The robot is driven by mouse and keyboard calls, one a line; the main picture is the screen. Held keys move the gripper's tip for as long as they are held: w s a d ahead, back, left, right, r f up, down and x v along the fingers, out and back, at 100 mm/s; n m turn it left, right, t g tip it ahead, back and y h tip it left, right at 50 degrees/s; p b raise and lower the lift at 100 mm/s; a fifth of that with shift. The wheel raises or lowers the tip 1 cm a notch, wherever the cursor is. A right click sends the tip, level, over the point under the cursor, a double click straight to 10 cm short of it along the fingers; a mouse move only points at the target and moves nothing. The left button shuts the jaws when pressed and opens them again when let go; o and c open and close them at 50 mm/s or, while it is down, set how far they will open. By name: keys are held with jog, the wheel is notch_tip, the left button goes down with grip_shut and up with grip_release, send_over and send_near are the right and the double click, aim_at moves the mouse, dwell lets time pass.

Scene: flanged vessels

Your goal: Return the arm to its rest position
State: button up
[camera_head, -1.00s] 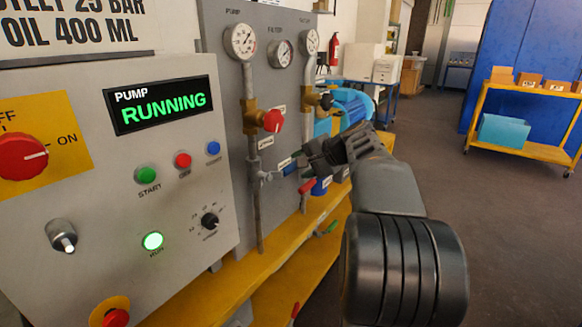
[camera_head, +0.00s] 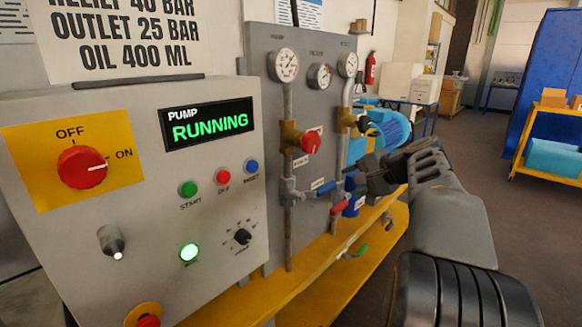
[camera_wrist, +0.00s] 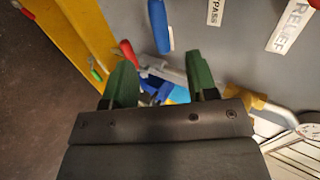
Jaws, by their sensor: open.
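My gripper (camera_head: 362,185) is at the end of my arm, which reaches in from the lower right toward the valve panel. In the wrist view my gripper (camera_wrist: 160,85) has its two green fingertips wide apart with nothing held between them. A blue lever handle (camera_wrist: 160,25) and a red lever handle (camera_wrist: 128,50) lie just past the fingertips. In the head view the blue handle (camera_head: 325,187) and red handle (camera_head: 341,208) show just left of the gripper. I cannot tell whether the fingers touch anything.
The control box (camera_head: 130,180) at left has a display (camera_head: 208,121) reading PUMP RUNNING, a lit green lamp (camera_head: 189,252) and a red rotary switch (camera_head: 82,167) toward ON. The gauge panel (camera_head: 315,100) stands behind. Open floor (camera_head: 480,170) lies right, before a yellow cart (camera_head: 545,180).

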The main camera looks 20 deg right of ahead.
jog(key=s+a+f+n+g+h+p, duration=0.35)
jog(key=s+f+g+p, duration=0.2)
jog(key=f, duration=0.25)
jog(key=s+a+r+n+p, duration=0.2)
jog(key=s+a+n+p, duration=0.1)
jog(key=a, duration=0.3)
jog(key=s+a+r+n+p, duration=0.2)
jog(key=s+a+n+p, duration=0.1)
jog(key=a+p, duration=0.2)
jog(key=s+a+r+n+g+h+p, duration=0.1)
jog(key=s+a+r+n+p, duration=0.1)
jog(key=a+p, duration=0.3)
jog(key=shift+s+a+r+n, duration=0.3)
jog(key=shift+s+a+n, duration=0.45)
jog(key=shift+a+n, duration=0.1)
